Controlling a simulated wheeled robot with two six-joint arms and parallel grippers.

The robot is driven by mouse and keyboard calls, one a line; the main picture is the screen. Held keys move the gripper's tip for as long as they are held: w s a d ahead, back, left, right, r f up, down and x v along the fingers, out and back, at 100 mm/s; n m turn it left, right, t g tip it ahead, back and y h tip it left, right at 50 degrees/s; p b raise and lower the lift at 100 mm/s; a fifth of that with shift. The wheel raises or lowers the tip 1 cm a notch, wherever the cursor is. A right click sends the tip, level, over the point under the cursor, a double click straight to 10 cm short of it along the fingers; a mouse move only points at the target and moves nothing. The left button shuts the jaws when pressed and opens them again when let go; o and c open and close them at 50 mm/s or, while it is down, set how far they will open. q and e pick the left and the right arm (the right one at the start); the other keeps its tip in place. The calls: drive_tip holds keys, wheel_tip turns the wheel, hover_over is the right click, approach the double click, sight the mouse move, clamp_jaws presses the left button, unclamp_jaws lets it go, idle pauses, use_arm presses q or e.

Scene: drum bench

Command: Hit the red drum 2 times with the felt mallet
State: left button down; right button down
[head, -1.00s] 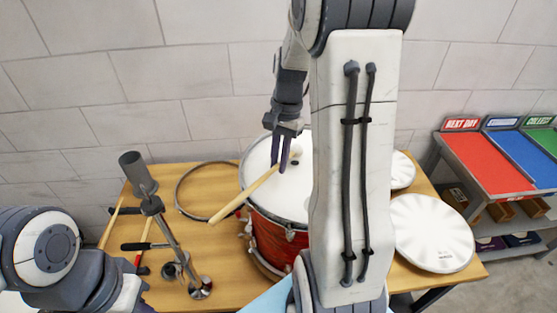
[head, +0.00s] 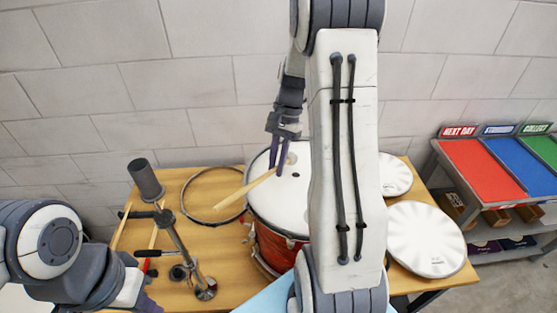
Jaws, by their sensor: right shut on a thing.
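The red drum (head: 272,250) stands on the wooden bench, with a white head (head: 270,210) and a dark spot near its middle. My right arm's column of links hides its right part. My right gripper (head: 279,172) is over the far part of the drum head, shut on a pale wooden handle, which I take as the felt mallet (head: 240,193). The handle slants down left past the drum's rim. A pale round end seems to show just beyond the fingers. Whether it touches the head I cannot tell. My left gripper (head: 146,303) shows only partly at the bottom left edge.
A hoop (head: 184,204) and sticks (head: 121,226) lie on the bench (head: 215,262). White round pads (head: 427,240) lie right. A shelf with coloured bins (head: 476,168) stands far right.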

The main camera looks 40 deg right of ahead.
wheel_tip(320, 180, down, 5)
drive_tip(key=b, duration=0.3)
drive_tip(key=shift+r, duration=0.2)
drive_tip(key=shift+w+r+p, duration=0.1)
drive_tip(key=shift+r+p, duration=0.25)
drive_tip(key=shift+p, duration=0.05)
wheel_tip(320, 180, up, 4)
drive_tip(key=p, duration=0.3)
drive_tip(key=shift+p, duration=0.4)
drive_tip(key=shift+r, duration=0.9)
wheel_tip(320, 180, up, 3)
drive_tip(key=h, duration=0.1)
drive_tip(key=t+h, duration=0.1)
drive_tip(key=shift+a+r+t+h, duration=0.1)
drive_tip(key=shift+r+t+h, duration=0.1)
drive_tip(key=shift+t+h, duration=0.15)
drive_tip(key=shift+r+h+b, duration=0.3)
drive_tip(key=shift+h, duration=0.25)
